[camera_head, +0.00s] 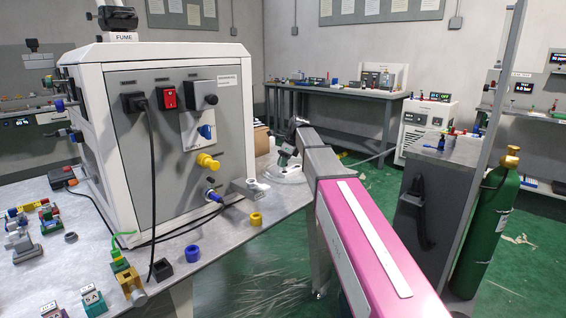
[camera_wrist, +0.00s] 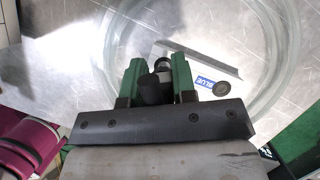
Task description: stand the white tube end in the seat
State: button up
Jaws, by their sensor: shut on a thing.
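A clear coiled tube (camera_wrist: 264,110) loops around the gripper in the wrist view. In the head view the coil (camera_head: 291,179) is at the bench's right corner, below my gripper (camera_head: 284,160). A grey plate with a BLUE label (camera_wrist: 207,84) and a dark round spot (camera_wrist: 221,88), possibly the seat, lies just right of the fingers.
The white fume machine (camera_head: 180,150) stands left of my arm, with a yellow knob and cables on its face. A grey block with a white piece (camera_head: 257,186), a yellow ring (camera_head: 255,219) and a blue ring (camera_head: 193,253) sit on the bench. A green cylinder (camera_head: 493,225) stands right.

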jog(key=shift+f, duration=1.15)
dwell(0.4)
jog(key=o, duration=1.4)
jog(key=shift+c, duration=0.2)
jog(key=shift+r, duration=0.15)
jog(key=shift+r, duration=2.85)
